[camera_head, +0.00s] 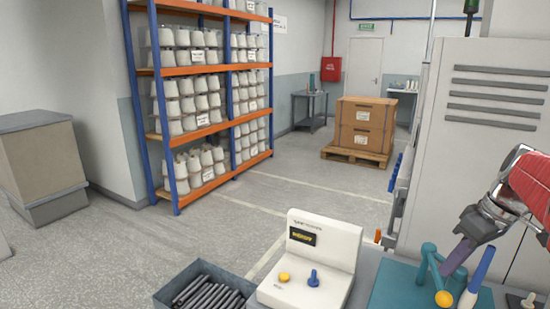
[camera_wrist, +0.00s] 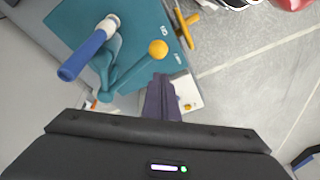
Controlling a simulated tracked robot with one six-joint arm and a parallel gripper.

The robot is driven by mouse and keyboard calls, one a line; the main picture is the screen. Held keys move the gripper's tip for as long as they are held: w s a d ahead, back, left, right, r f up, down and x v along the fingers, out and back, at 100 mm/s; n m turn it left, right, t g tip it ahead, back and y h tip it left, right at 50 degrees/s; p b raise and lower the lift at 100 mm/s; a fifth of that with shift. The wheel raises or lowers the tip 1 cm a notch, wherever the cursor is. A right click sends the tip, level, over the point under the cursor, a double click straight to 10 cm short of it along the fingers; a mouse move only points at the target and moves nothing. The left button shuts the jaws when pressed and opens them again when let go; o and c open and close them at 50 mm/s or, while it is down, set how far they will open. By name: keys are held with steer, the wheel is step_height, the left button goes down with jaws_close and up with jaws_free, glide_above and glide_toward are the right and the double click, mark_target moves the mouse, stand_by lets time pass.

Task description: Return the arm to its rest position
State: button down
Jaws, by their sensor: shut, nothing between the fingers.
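My gripper (camera_head: 447,272) is at the right of the head view, at the end of my red and grey arm. Its purple fingers are together and empty, and they point down over the teal board (camera_head: 395,290). In the wrist view the closed fingers (camera_wrist: 160,80) reach toward the teal board (camera_wrist: 145,25). A teal post fixture (camera_head: 428,262) with a yellow ball (camera_head: 443,299) stands on the board close to the fingers. The yellow ball (camera_wrist: 158,48) shows just beyond the fingertips in the wrist view. I cannot tell whether they touch the fixture.
A blue-handled tool (camera_head: 482,268) stands beside the fixture. A white console (camera_head: 318,258) with yellow and blue knobs is to the left. A grey bin (camera_head: 178,292) holds several dark rods. A tall grey cabinet (camera_head: 480,130) rises behind. Open floor (camera_head: 235,225) lies toward the shelves.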

steer(key=s+a+f+m+t+h, duration=0.1)
steer(key=s+a+f+m, duration=0.1)
steer(key=s+a, duration=0.6)
steer(key=s+a+f+m+t+h, duration=0.1)
steer(key=s+a+f+m+t, duration=0.1)
steer(key=s+a, duration=0.6)
steer(key=shift+a+f+m, duration=0.3)
steer(key=shift+a+f, duration=0.35)
steer(key=shift+a, duration=2.75)
